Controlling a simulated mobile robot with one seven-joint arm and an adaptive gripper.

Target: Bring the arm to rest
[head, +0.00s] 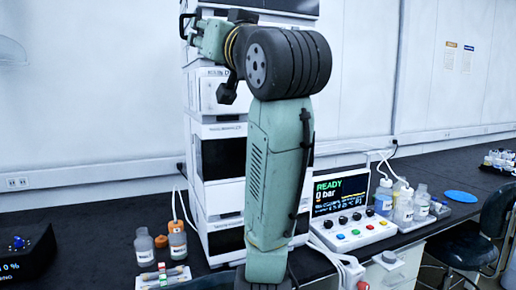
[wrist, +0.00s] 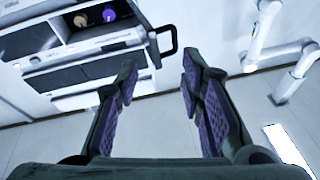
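My arm rises in the middle of the head view, in front of the instrument stack, and bends to the left at its top. In the wrist view my gripper (wrist: 159,72) is open, with two dark, purple-padded fingers well apart and nothing between them. Its fingers cannot be made out clearly in the head view. The white and black chromatography stack (head: 222,190) stands behind my arm, which hides part of it. In the wrist view the stack (wrist: 95,72) is at the upper left, with a black handle (wrist: 163,42) near the left finger.
A control panel reading READY (head: 340,195) stands right of my arm. Bottles with orange caps (head: 177,240) stand left of it, near a vial tray (head: 163,277). More bottles (head: 403,208) and a blue disc (head: 461,196) are at right. White pipe-like arms (wrist: 262,45) show in the wrist view.

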